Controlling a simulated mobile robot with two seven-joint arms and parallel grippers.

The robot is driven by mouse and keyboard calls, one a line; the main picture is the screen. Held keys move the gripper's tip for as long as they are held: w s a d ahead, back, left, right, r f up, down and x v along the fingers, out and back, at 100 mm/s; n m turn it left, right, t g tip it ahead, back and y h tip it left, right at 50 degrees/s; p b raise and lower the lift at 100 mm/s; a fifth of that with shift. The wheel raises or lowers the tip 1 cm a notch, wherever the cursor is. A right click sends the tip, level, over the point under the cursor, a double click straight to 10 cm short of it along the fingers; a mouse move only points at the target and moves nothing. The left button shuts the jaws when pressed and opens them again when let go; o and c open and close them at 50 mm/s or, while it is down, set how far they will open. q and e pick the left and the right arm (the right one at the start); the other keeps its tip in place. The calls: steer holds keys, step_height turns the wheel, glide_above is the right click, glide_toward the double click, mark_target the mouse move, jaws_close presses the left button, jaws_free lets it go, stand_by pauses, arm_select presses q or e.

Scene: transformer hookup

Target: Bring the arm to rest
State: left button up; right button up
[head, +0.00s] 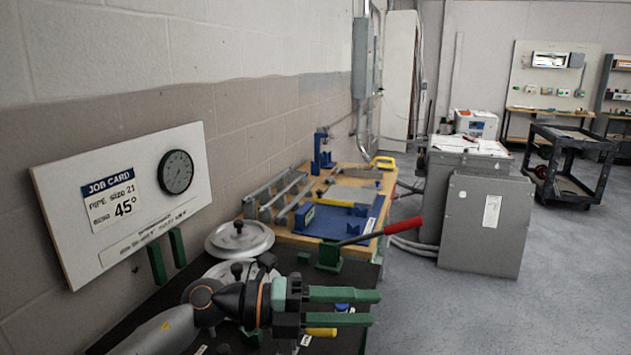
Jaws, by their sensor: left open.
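My left arm (172,328) comes in from the lower left over the dark bench. My left gripper (352,308) points right, with its two green fingers apart. No held object shows between the fingers. Small items, one with a yellow handle (321,332) and one blue (343,307), show by the fingers; whether they touch is unclear. My right gripper is not in view.
A lever with a red handle (403,227) rises from a green base just beyond the gripper. A round metal lid (239,238) sits behind my wrist. The job card board (125,200) stands at left.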

arm_select(q)
steer(key=w+a+r+n+t, duration=0.35)
steer(key=a+n+t, duration=0.25)
steer(key=n+t, duration=0.95)
steer(key=a+f+n+y, duration=1.4)
steer(key=n+y, duration=0.1)
steer(key=s+a+f+n+g+y, duration=0.2)
steer(key=s+a+f+n+g, duration=0.3)
steer(key=s+f, duration=0.7)
steer(key=s+a+f+g, duration=0.1)
steer(key=s+f+g, duration=0.3)
steer(key=s, duration=0.4)
steer(key=s+a+f+g, duration=0.1)
steer(key=s+f+g, duration=0.3)
steer(key=s, duration=0.3)
steer(key=w+d+f+t+h, duration=0.1)
steer(key=w+d+f+t, duration=0.1)
steer(key=f, duration=0.3)
steer(key=w+d+f+t+h+b, duration=0.1)
steer(key=w+d+f+t, duration=0.1)
steer(key=f, duration=0.4)
steer(key=shift+w+d+f+t, duration=0.2)
steer(key=shift+w+f+t, duration=0.1)
steer(key=shift+t, duration=0.55)
